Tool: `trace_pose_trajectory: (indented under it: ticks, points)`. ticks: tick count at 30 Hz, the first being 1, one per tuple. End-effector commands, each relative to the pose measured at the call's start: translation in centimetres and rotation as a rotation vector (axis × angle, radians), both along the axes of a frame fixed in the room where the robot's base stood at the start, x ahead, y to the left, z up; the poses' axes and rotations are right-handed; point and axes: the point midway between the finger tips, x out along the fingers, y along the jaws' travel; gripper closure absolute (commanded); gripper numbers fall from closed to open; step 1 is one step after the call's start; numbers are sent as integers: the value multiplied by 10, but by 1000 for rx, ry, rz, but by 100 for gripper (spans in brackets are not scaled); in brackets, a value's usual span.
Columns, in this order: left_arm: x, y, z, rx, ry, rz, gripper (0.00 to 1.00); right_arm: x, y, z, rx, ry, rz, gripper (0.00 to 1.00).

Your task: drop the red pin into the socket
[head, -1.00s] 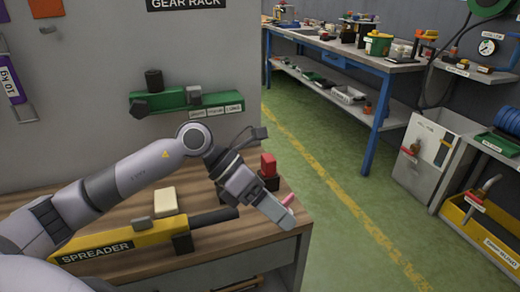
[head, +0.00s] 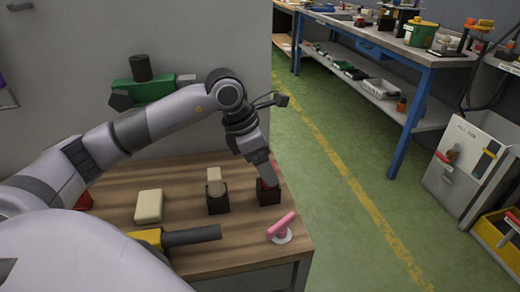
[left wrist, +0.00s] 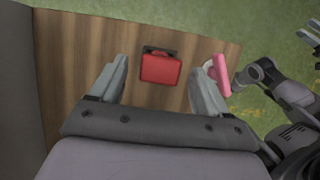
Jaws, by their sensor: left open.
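The red pin (left wrist: 160,68) stands upright in a black block-shaped holder (head: 268,197) near the right side of the wooden table. In the head view my left gripper (head: 266,178) points down at the pin and hides most of it. In the left wrist view the red top lies between the two spread fingers, with gaps on both sides. The left gripper is open and empty. I cannot tell which thing is the socket. What looks like my right gripper (left wrist: 309,36) shows at the upper right of the left wrist view, cut off by the edge.
A pink handle (head: 281,227) on a white disc stands near the table's right front corner. Left of the pin is a beige block in a black holder (head: 217,203), then a loose cream block (head: 149,206). A yellow tool (head: 148,237) with a dark bar lies in front.

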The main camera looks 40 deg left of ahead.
Motion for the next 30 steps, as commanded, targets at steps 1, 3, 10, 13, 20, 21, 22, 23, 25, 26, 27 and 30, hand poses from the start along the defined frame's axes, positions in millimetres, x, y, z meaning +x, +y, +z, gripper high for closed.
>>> trace_pose_trajectory:
  ticks: [1,3,10,13,20,21,22,23,25,26,27,30]
  points:
    - [2,-2,-7,-1,3,-1,23,0,0,0,0,0,0,57]
    - [4,-4,-14,-2,3,0,23,0,0,0,0,-1,0,57]
    - [7,-7,-24,0,0,-1,23,2,0,1,0,-5,0,57]
    - [7,-7,-24,0,0,-1,23,3,1,2,1,-7,2,57]
    - [7,-7,-23,-1,0,-1,66,3,1,2,1,-8,2,57]
    - [7,-7,-23,-1,0,-1,79,4,1,2,1,-8,2,57]
    - [7,-6,-23,-1,0,-1,87,4,1,2,1,-8,2,57]
    - [7,-6,-23,-1,0,-1,87,4,1,2,1,-8,2,57]
    - [7,-6,-23,0,-1,-1,72,4,1,2,1,-9,2,57]
    - [7,-6,-23,0,-1,-1,81,4,1,2,1,-9,2,57]
    - [8,-6,-22,-2,-3,-1,85,4,1,2,1,-9,2,57]
    - [8,-6,-22,-2,-3,-1,85,4,1,3,1,-9,2,57]
